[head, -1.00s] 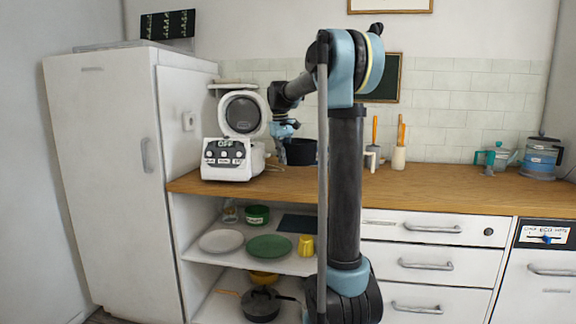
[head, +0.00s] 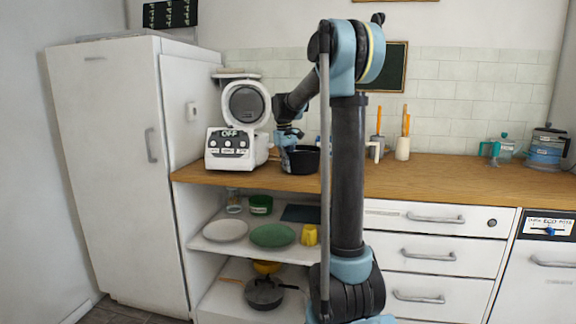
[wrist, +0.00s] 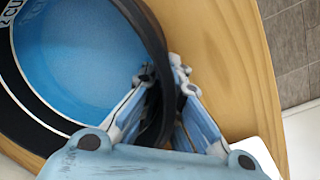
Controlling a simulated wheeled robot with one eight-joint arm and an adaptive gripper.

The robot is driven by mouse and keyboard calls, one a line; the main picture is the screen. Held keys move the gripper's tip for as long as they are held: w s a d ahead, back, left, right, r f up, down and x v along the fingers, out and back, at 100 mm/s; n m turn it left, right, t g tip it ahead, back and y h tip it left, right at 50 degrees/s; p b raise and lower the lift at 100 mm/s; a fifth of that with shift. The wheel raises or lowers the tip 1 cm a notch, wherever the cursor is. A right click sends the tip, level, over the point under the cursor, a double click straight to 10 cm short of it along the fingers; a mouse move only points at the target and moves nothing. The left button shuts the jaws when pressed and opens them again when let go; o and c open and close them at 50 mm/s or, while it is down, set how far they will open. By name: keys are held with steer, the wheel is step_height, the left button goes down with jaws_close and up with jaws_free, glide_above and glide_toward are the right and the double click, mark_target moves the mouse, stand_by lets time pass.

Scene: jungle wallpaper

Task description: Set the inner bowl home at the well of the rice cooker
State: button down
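The rice cooker (head: 229,163) stands at the left end of the wooden counter, white, with its lid (head: 246,104) swung up and a dial panel facing front. The well's inside is not visible in the head view. The inner bowl (head: 304,164) is black outside, to the right of the cooker. In the wrist view its blue inside (wrist: 75,55) and black wall show. My gripper (head: 287,152) is at the bowl's left side. In the wrist view my gripper (wrist: 160,75) has one finger on each side of the wall, closed on it. Whether the bowl touches the counter is unclear.
A white fridge (head: 110,150) stands left of the counter. A teal-handled glass pot (head: 500,150) and a jug (head: 545,148) stand far right. The counter between is clear.

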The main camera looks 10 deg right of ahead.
steer(key=c, duration=1.8)
jaws_free()
step_height(320, 180, up, 12)
steer(key=a, duration=0.1)
steer(key=shift+s, duration=0.3)
steer(key=s+d+f+m, duration=0.1)
steer(key=s+d+f, duration=0.1)
steer(key=s+f, duration=0.6)
steer(key=s+d+f+m+t, duration=0.15)
steer(key=s+f, duration=0.25)
steer(key=s, duration=0.9)
steer(key=s+d+f+m, duration=0.1)
steer(key=s+d+f, duration=0.2)
steer(key=s+f, duration=0.5)
steer(key=s+f+m+y, duration=0.1)
steer(key=s+f, duration=0.8)
steer(key=s, duration=0.2)
steer(key=shift+s+d+f+m, duration=0.2)
steer(key=shift+d+m, duration=0.15)
steer(key=shift+d, duration=0.1)
